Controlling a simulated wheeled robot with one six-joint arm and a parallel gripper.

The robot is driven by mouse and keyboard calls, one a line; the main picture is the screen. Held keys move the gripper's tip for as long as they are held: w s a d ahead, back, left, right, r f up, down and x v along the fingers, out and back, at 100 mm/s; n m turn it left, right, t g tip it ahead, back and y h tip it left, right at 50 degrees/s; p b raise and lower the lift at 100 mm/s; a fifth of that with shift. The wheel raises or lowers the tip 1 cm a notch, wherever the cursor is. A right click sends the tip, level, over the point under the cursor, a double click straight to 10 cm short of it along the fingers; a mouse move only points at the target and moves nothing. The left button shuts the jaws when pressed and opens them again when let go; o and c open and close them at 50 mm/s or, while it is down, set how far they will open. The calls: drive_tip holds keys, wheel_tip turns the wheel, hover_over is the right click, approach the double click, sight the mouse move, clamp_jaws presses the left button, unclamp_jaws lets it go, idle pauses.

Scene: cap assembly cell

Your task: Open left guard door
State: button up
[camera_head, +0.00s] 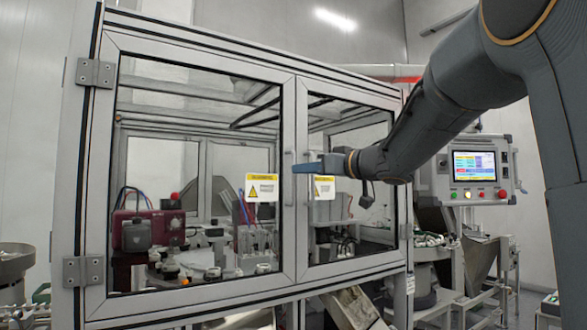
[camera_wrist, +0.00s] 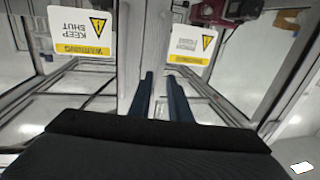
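The left guard door (camera_head: 203,292) of the machine enclosure is a glazed door in a metal frame, standing shut, hinged on its left side. Its slim vertical handle (camera_head: 288,178) is on the right stile. My gripper (camera_head: 298,167) reaches in from the right in front of the door seam, its tip overlapping or very near this handle. In the wrist view, which is upside down, the two blue fingers (camera_wrist: 160,76) stand apart with a gap between them. I cannot make out the handle between them, nor any contact.
The right guard door (camera_head: 352,262) is shut. Yellow-white warning labels are on the left door (camera_head: 261,187) and right door (camera_head: 322,187). A control panel (camera_head: 474,168) stands to the right, and hoppers and metal frames fill the lower right. Machinery with a red box (camera_head: 148,228) sits behind the glass.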

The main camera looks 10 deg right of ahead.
hover_over(294, 199)
drive_tip(key=shift+w+p, duration=0.3)
drive_tip(key=shift+p, duration=0.1)
clamp_jaws()
